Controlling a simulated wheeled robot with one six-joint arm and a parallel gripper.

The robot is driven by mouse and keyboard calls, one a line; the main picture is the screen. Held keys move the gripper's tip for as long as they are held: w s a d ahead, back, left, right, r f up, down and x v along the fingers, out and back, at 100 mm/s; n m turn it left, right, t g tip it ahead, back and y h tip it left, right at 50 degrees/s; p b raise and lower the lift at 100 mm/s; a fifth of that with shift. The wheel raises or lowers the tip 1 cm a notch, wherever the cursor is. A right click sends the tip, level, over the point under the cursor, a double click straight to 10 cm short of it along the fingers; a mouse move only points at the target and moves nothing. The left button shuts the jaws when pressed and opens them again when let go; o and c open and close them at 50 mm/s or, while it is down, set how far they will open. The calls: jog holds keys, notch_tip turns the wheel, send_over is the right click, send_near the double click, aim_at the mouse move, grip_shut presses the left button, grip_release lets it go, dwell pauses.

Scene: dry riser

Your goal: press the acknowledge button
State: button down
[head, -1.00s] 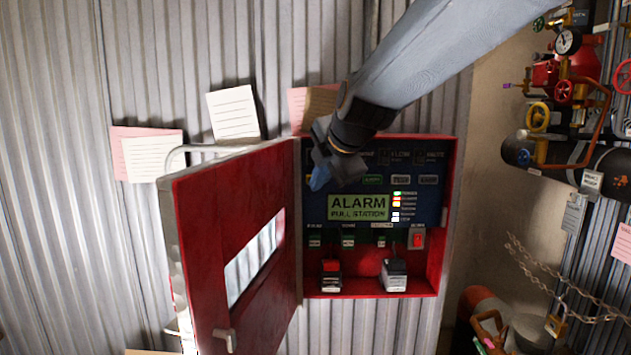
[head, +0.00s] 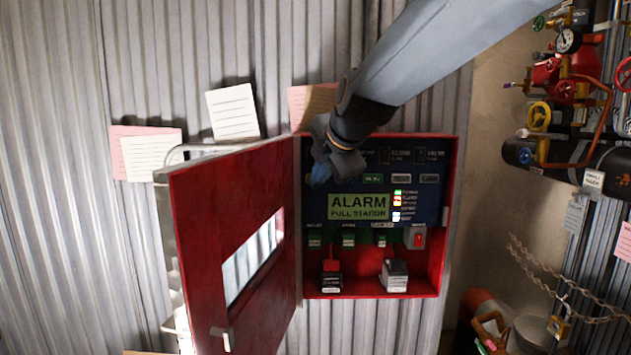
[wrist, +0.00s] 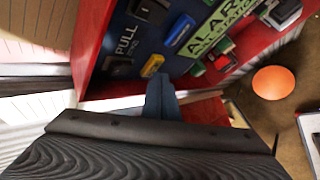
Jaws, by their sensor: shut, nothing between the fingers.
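The alarm panel (head: 440,160) is a dark blue face inside an open red cabinet. Its green display (head: 358,207) reads ALARM PULL STATION. Small buttons (head: 401,178) sit in a row above the display; I cannot read which one is the acknowledge button. My gripper (head: 320,178) has blue fingers, shut and empty, at the panel's left side. In the wrist view the fingertips (wrist: 160,82) appear just below a yellow button (wrist: 153,64), with a blue button (wrist: 178,30) beyond. I cannot tell whether they touch the panel. My gripper hides the panel's upper left in the head view.
The red cabinet door (head: 200,240) stands open at the left, close to my gripper. Two switch-like blocks (head: 395,276) and a red rocker switch (head: 418,238) are low in the cabinet. Pipes and valves (head: 565,90) are at the right. Paper notes (head: 233,114) hang above the door.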

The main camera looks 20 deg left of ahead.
jog(key=shift+w+a+b, duration=0.15)
jog(key=shift+w+b, duration=0.25)
jog(key=shift+w, duration=0.1)
dwell(0.7)
jog(key=shift+s, duration=0.1)
jog(key=shift+s+d+b, duration=0.3)
jog(key=shift+s+b, duration=0.1)
jog(key=shift+s, duration=0.4)
jog(key=s, duration=0.1)
jog(key=s+d, duration=0.1)
jog(key=s, duration=0.2)
jog(key=shift+s+d+b, duration=0.25)
jog(key=shift+s+b, duration=0.1)
jog(key=shift+b, duration=0.05)
dwell(0.7)
